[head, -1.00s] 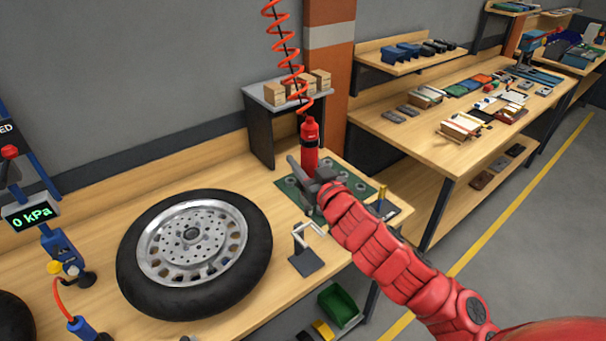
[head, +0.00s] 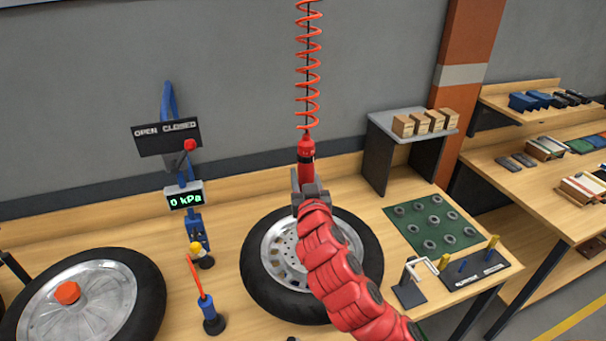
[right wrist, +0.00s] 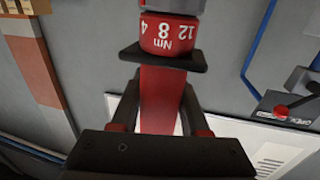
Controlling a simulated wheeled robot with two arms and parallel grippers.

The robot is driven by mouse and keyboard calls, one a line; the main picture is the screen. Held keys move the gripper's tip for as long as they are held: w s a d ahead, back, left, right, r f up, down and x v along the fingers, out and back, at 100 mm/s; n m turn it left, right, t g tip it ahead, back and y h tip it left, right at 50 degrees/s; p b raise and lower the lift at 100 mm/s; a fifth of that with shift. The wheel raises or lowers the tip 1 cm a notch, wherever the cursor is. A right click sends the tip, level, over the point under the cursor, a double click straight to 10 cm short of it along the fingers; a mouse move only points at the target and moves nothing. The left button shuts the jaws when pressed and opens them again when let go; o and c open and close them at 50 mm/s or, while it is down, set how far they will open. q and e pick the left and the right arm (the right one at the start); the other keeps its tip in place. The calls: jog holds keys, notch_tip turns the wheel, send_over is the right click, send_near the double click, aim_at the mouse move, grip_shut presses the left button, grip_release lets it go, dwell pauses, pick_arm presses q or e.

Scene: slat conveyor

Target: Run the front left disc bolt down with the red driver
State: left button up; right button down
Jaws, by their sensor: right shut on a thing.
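The red driver (head: 306,152) hangs upright on a coiled red cord. My right gripper (head: 309,184) is shut on it and holds it in the air, in front of the far part of the right-hand wheel. In the right wrist view the driver's red body (right wrist: 160,98) is between the jaws, with a number ring marked Nm above. The perforated silver disc (head: 283,252) is in the wheel with the black tyre (head: 262,288). My right arm hides much of the disc's right side, and I cannot make out single bolts. My left gripper is not in view.
Another wheel (head: 92,318) with an orange-red cap lies at the left. A gauge reading 0 kPa (head: 186,199) and a blue-based tool (head: 212,318) stand between the wheels. A green mat (head: 408,232), bent-handle stand (head: 411,292) and grey shelf (head: 384,121) are on the right.

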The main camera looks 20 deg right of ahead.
notch_tip(320, 180, down, 9)
jog(key=b, duration=0.6)
jog(key=shift+f, duration=0.2)
jog(key=shift+d+f+b, duration=0.1)
jog(key=shift+f+b, duration=0.35)
jog(key=shift+b, duration=0.2)
dwell(0.6)
jog(key=shift+r, duration=0.35)
dwell(1.0)
